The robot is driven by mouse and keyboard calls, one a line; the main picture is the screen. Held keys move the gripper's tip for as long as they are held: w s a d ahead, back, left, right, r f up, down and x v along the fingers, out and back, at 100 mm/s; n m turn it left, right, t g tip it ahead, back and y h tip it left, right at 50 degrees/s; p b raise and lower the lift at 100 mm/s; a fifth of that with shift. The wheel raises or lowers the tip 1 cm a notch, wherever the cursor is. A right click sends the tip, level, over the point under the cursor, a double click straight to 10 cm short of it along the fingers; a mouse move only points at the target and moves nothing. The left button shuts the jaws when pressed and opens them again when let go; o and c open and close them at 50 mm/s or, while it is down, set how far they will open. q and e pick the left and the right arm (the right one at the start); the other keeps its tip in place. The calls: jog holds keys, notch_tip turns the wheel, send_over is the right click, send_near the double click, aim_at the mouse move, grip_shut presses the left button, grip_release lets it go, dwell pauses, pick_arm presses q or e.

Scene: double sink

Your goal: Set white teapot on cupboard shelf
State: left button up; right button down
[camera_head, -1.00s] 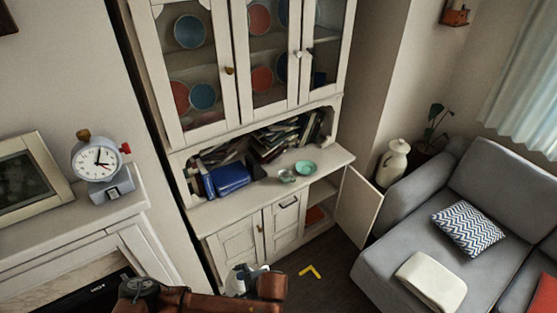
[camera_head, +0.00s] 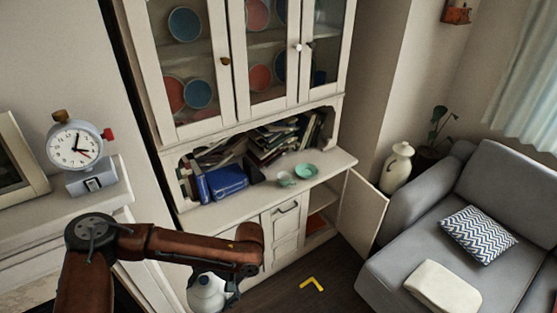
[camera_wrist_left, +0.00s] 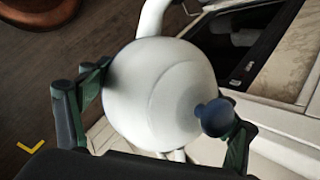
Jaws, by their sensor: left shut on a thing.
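The white teapot (camera_head: 206,293) is at the bottom of the head view, in front of the cupboard's lower doors. My left gripper (camera_head: 226,290) is shut on it and holds it clear of the cupboard. In the left wrist view the round white teapot (camera_wrist_left: 160,95) with a dark blue knob sits between the two green-black fingers of the gripper (camera_wrist_left: 150,108). The white cupboard (camera_head: 240,222) has glass upper doors, an open middle shelf (camera_head: 322,165) and a lower right door (camera_head: 361,210) standing open. My right gripper is not in view.
Blue books (camera_head: 228,180), a small green cup (camera_head: 286,179) and a green saucer (camera_head: 306,170) are on the middle shelf. An alarm clock (camera_head: 77,145) stands on the left ledge. A white jug (camera_head: 398,167) and a grey sofa (camera_head: 410,250) are at right.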

pick_arm(q)
jog(key=shift+s+a+r+n+g+b, duration=0.15)
jog(key=shift+s+r+n+g+b, duration=0.35)
jog(key=shift+s+r+n, duration=0.3)
jog(key=shift+w, duration=0.1)
jog(key=shift+d, duration=0.2)
jog(key=shift+a+f, duration=0.15)
jog(key=shift+a, duration=0.05)
dwell(0.4)
jog(key=shift+a+h, duration=0.15)
jog(key=shift+h, duration=0.15)
